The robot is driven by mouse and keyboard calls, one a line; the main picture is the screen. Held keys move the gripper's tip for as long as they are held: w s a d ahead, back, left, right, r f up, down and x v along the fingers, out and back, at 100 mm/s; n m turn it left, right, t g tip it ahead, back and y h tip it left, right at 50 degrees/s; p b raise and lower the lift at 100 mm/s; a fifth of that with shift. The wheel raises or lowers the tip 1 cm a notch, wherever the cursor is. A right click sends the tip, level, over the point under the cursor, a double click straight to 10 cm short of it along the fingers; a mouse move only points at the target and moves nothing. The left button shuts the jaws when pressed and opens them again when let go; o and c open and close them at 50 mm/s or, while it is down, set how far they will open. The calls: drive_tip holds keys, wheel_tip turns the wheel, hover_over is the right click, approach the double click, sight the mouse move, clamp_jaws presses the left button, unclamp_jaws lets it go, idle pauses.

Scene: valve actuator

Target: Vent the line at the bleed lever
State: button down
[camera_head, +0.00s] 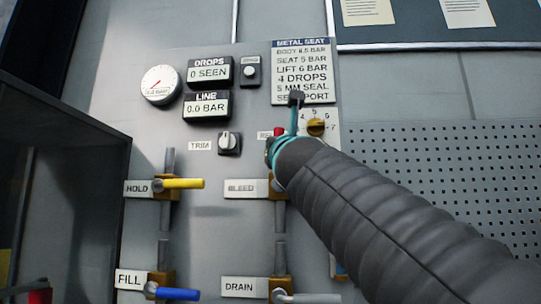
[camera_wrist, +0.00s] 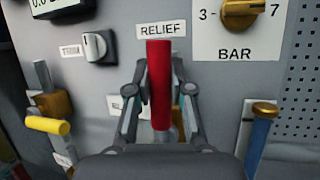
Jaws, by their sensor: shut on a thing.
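My gripper (camera_wrist: 160,82) is shut on a red lever handle (camera_wrist: 159,75), with one finger on each side of it in the wrist view. The handle stands upright in that picture, below the RELIEF label. A label behind the left finger is mostly covered. In the head view, the BLEED label (camera_head: 241,187) sits left of a brass valve body (camera_head: 274,187), and a bit of red (camera_head: 279,132) shows above my wrist. The line display (camera_head: 206,106) reads 0.0 BAR.
The yellow HOLD lever (camera_head: 184,183) points right, as do the blue FILL lever (camera_head: 178,294) and grey DRAIN lever (camera_head: 308,298). The TRIM knob (camera_head: 229,142) and brass BAR knob (camera_wrist: 240,14) are close by. A blue-handled valve (camera_wrist: 260,135) stands right of my gripper.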

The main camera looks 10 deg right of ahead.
drive_tip(key=shift+f, duration=0.15)
idle(0.3)
drive_tip(key=c, duration=1)
unclamp_jaws()
drive_tip(key=shift+a, duration=0.1)
drive_tip(key=v, duration=1.2)
